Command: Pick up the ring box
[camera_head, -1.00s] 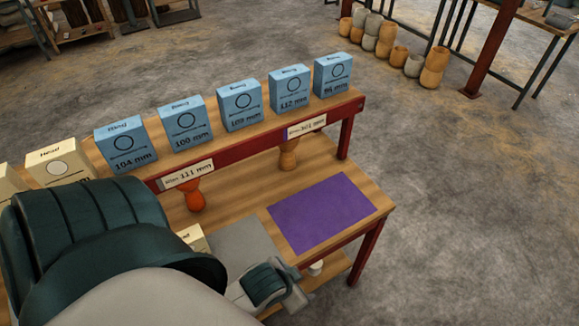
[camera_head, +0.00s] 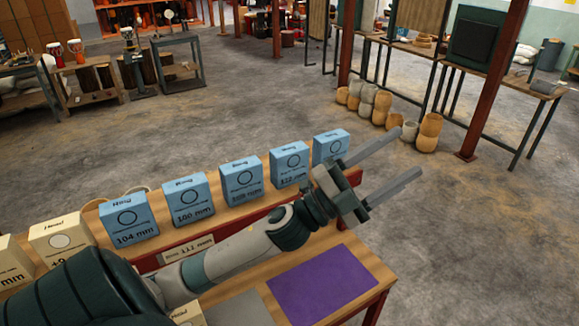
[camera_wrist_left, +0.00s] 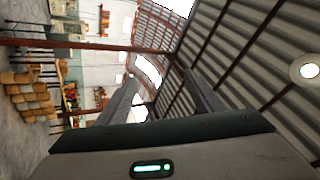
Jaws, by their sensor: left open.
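Several blue boxes labelled "Ring" stand in a row on the raised wooden shelf: the 104 mm ring box (camera_head: 129,220), the 100 mm ring box (camera_head: 188,201), a third ring box (camera_head: 242,182), the 112 mm ring box (camera_head: 289,165) and a rightmost ring box (camera_head: 327,146). My left gripper (camera_head: 410,151) is open and empty, raised at the shelf's right end, its fingers pointing up and right, away from the boxes. Its wrist partly covers the rightmost box.
Cream head boxes (camera_head: 62,244) stand left of the ring boxes. A purple mat (camera_head: 325,285) lies on the lower tabletop. A label card (camera_head: 188,250) is on the shelf front. Wooden drum shells (camera_head: 383,108) stand on the floor behind. Open floor lies to the right.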

